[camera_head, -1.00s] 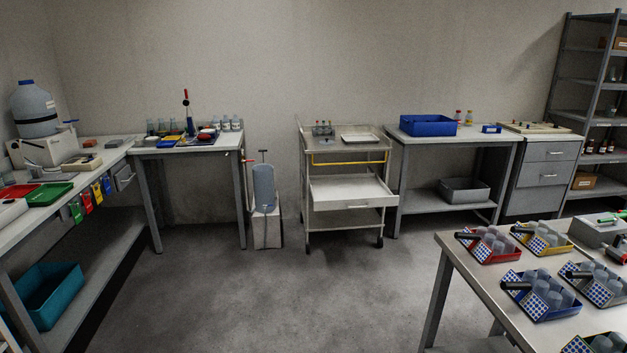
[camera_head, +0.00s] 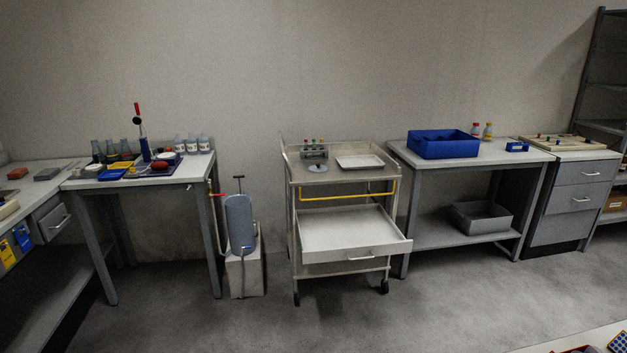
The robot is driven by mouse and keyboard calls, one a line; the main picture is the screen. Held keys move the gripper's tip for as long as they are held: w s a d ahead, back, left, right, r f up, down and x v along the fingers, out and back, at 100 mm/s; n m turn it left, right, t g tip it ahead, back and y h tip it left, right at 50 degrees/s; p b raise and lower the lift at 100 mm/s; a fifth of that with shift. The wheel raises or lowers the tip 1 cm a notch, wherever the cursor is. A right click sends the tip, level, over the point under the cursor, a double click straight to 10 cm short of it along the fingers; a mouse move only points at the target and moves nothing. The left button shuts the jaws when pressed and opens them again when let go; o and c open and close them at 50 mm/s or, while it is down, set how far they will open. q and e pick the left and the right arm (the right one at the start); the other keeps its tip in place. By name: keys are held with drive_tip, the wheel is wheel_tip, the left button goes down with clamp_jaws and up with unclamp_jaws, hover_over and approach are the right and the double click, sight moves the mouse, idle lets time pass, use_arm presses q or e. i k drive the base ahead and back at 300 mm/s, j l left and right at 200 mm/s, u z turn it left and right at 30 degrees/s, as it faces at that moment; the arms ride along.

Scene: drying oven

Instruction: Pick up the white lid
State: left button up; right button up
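A small pale round disc (camera_head: 317,168), which looks like a lid, lies on the top shelf of the metal trolley (camera_head: 340,177), in front of a rack of small bottles (camera_head: 314,150). It is too small to tell for sure that it is the white lid. A white shallow tray (camera_head: 360,161) lies to its right on the same shelf. Small whitish items also sit among the things on the left table (camera_head: 150,178), too small to make out. Neither of my grippers is in view.
The trolley's white drawer (camera_head: 350,233) is pulled out toward me. A grey cylinder (camera_head: 239,222) on a white block stands left of the trolley. A blue bin (camera_head: 443,144) sits on the right table. The floor ahead is clear.

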sight(317, 167)
drive_tip(key=i+u, duration=0.15)
drive_tip(key=i, duration=1.5)
drive_tip(key=i+l+u, duration=0.15)
drive_tip(key=i+l, duration=1.2)
drive_tip(key=i, duration=0.1)
